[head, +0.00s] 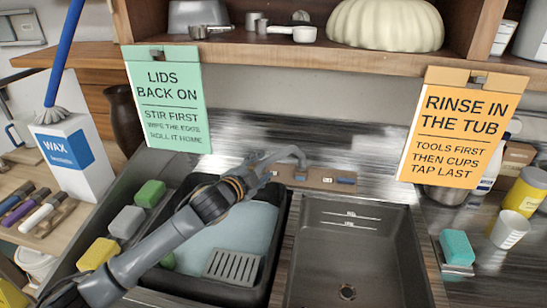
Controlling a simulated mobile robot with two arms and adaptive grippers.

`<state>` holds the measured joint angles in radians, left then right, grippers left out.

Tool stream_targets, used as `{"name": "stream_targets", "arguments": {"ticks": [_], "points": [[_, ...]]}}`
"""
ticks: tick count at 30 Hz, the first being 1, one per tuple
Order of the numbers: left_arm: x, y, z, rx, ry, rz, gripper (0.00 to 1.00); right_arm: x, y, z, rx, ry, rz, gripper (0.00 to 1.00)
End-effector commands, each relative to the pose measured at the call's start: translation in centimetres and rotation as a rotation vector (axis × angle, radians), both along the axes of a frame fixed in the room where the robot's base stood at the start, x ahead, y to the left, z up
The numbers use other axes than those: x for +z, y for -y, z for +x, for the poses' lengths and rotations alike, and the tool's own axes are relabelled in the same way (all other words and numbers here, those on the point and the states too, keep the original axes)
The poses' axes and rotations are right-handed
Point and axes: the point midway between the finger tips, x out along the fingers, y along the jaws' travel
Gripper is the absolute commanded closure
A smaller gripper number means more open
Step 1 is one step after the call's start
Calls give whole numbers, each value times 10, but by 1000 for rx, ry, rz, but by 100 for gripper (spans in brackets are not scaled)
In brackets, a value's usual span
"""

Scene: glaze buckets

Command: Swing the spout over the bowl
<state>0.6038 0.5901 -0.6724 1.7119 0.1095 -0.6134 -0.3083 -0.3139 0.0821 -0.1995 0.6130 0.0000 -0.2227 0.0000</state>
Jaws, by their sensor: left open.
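The metal spout (289,151) rises from the faucet plate (318,178) behind the double sink. It bends to the left, toward the side with the black tub. The sink bowl (352,246) on the right is dark, empty and has a round drain. My left gripper (264,165) is open at the left end of the spout, above the back of the tub. It partly hides the spout's end, and I cannot tell whether they touch. My right gripper is not in view.
The black tub (278,262) holds a pale blue surface and a grey slotted piece (231,266). Blocks line its left side. Green (166,98) and orange (461,125) signs hang from the shelf above. A teal sponge (457,247) and white cup (509,230) stand right.

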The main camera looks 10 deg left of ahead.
Motion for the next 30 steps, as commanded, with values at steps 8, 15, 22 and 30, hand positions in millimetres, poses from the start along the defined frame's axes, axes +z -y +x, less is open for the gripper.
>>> {"name": "stream_targets", "arguments": {"ticks": [8,15,22,30], "points": [[-9,12,45,0,0,0,55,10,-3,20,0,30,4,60],[-14,18,66,0,0,1,55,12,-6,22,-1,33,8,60],[-16,19,70,-1,-1,1,55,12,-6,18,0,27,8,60],[-16,19,70,0,0,1,76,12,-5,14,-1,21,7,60]]}}
